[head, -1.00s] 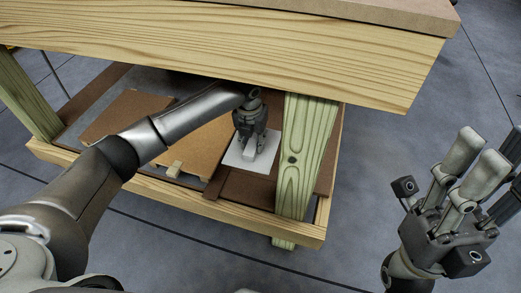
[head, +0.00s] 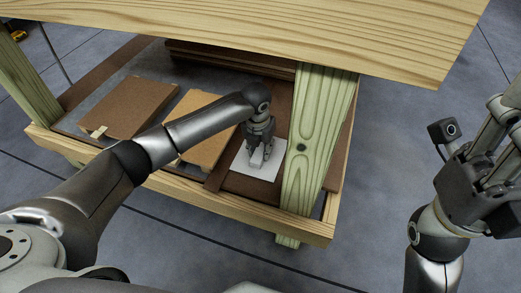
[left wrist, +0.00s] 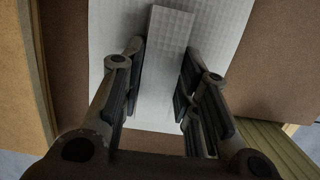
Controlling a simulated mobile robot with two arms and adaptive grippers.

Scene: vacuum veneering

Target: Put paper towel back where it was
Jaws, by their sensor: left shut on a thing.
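The paper towel is a white, textured square (head: 268,172) on the lower shelf, beside the front right leg. A narrow raised strip of it (left wrist: 166,45) stands up in the left wrist view, with the flat white part (left wrist: 215,25) around it. My left gripper (head: 257,160) points down over the towel and is shut on the raised strip, which lies between its fingers in the left wrist view (left wrist: 162,80). I cannot tell whether the flat part touches the shelf. My right gripper (head: 503,145) is at the right edge with its fingers apart and empty, partly cut off.
The wooden bench top (head: 250,40) overhangs the shelf. The front right leg (head: 312,140) stands close to the right of my left gripper. Brown boards (head: 128,105) and (head: 205,118) lie to the left on the shelf. A wooden rail (head: 190,190) edges the front.

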